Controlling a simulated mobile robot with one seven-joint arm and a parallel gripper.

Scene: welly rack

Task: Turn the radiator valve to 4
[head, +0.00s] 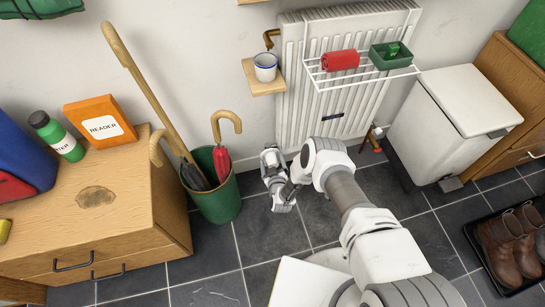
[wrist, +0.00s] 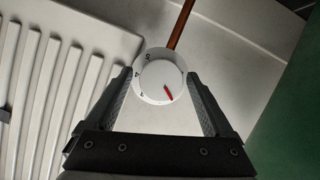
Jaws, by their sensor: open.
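The radiator valve is a round white knob (wrist: 152,70) with a red pointer line and small dark marks. The red line points to the lower right of the dial in the wrist view. The marks sit along its left side and are too small to read surely. My gripper (wrist: 160,77) is open, with one dark finger on each side of the knob; I cannot tell whether they touch it. In the head view my gripper (head: 271,163) is low by the left foot of the white radiator (head: 348,85), and the knob cannot be made out there.
A green bin (head: 222,201) with umbrellas stands close left of my gripper. A small wooden shelf (head: 266,88) with a mug (head: 265,66) is above it. A wire rack (head: 362,78) hangs on the radiator. A white pedal bin (head: 455,105) stands to the right.

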